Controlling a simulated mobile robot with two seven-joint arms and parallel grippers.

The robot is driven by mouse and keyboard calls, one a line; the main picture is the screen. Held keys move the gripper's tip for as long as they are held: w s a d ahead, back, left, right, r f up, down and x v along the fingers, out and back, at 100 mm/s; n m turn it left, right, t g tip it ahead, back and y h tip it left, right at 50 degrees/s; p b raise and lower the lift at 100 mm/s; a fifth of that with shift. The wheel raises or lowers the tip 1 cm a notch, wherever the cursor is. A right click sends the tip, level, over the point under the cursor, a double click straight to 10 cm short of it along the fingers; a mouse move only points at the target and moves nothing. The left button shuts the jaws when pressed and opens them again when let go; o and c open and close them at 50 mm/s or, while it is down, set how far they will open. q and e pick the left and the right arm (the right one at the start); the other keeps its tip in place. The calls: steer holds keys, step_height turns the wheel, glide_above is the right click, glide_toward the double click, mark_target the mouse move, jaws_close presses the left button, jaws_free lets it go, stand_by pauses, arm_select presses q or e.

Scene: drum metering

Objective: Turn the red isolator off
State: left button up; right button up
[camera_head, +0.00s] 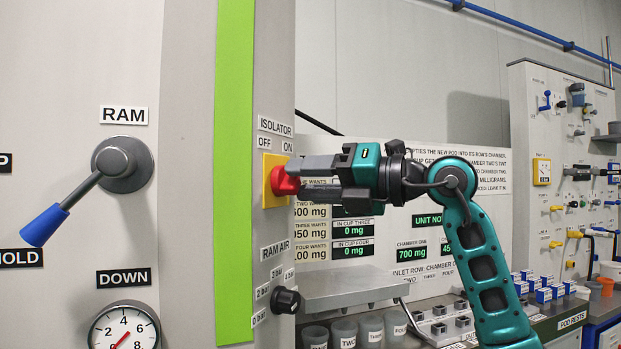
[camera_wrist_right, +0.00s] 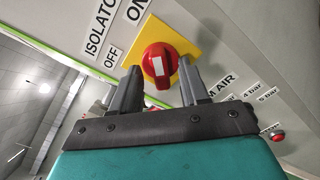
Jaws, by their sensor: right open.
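The red isolator (camera_head: 283,181) is a rotary knob on a yellow plate (camera_head: 267,196) on the side of the grey cabinet, under the ISOLATOR label with OFF and ON. My right gripper (camera_head: 294,177) is open at the knob, coming from the right. In the right wrist view the red isolator (camera_wrist_right: 159,64) lies between the two fingertips of my right gripper (camera_wrist_right: 160,84), one on each side, with a white mark on its raised grip. Whether the fingers touch it, and which label the grip points to, I cannot tell. My left gripper is not in view.
Below the isolator are a black RAM AIR knob (camera_head: 286,301) and a grey shelf (camera_head: 345,287). A RAM lever with a blue handle (camera_head: 44,225) and a gauge (camera_head: 124,328) are on the cabinet front at left. Several cups and pods stand on the bench at lower right.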

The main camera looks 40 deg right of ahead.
steer(key=shift+c, duration=0.3)
jaws_close()
steer(key=shift+n, duration=0.3)
steer(key=n, duration=1.7)
steer(key=shift+n, duration=0.3)
stand_by(0.3)
